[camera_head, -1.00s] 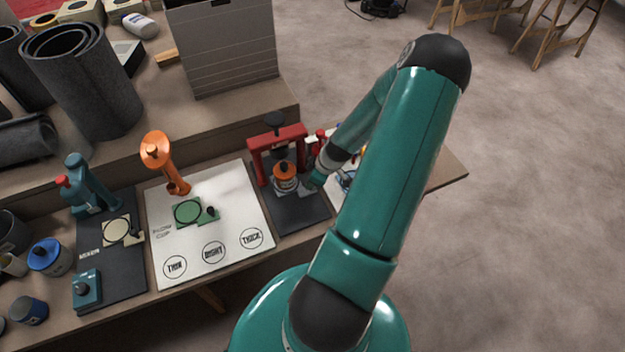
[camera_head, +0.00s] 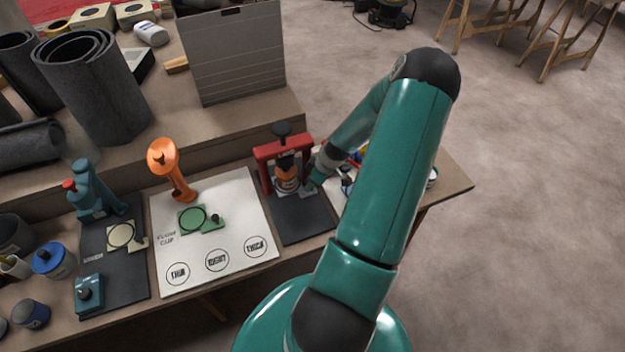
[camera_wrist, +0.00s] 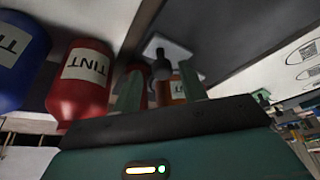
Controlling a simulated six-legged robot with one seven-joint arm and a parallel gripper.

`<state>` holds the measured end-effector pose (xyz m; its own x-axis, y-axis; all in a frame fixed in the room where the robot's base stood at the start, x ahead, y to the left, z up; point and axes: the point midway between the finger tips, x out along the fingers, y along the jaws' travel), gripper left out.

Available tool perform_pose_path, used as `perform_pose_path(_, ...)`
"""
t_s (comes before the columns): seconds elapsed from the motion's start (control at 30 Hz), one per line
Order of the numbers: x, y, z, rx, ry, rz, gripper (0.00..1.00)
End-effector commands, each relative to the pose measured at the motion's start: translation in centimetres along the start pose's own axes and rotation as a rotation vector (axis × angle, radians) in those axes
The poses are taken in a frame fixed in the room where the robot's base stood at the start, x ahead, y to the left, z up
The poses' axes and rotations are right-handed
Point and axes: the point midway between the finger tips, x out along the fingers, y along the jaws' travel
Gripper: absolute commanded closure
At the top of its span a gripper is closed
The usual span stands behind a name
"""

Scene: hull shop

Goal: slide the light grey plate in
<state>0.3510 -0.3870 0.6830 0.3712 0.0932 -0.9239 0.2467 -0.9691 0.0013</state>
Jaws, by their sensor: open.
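The light grey plate (camera_head: 306,193) lies at the right side of the red press (camera_head: 283,152), at its foot. It also shows in the wrist view (camera_wrist: 176,51), with a dark knob between my fingers. My gripper (camera_head: 311,186) is open at the plate, its two fingers (camera_wrist: 161,85) apart on either side of the knob. I cannot tell if they touch it. An orange-banded cup (camera_head: 287,178) sits inside the press frame. My wrist hides part of the plate's right side.
Red (camera_wrist: 80,85) and blue (camera_wrist: 18,60) tint bottles stand close beside my gripper. A white mat (camera_head: 230,245) with a green plate (camera_head: 190,219) and an orange stand (camera_head: 171,170) lies left of the press. The dark base (camera_head: 303,224) before the press is clear.

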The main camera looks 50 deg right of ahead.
Motion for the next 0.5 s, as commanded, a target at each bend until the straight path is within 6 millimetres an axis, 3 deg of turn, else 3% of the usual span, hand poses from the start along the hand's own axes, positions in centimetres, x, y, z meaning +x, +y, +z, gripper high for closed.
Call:
perform_pose_path(0.17,-1.3,0.1,0.1,0.001,0.000,0.002,0.58)
perform_pose_path(0.5,-8.4,0.1,0.1,0.002,0.000,0.006,0.58)
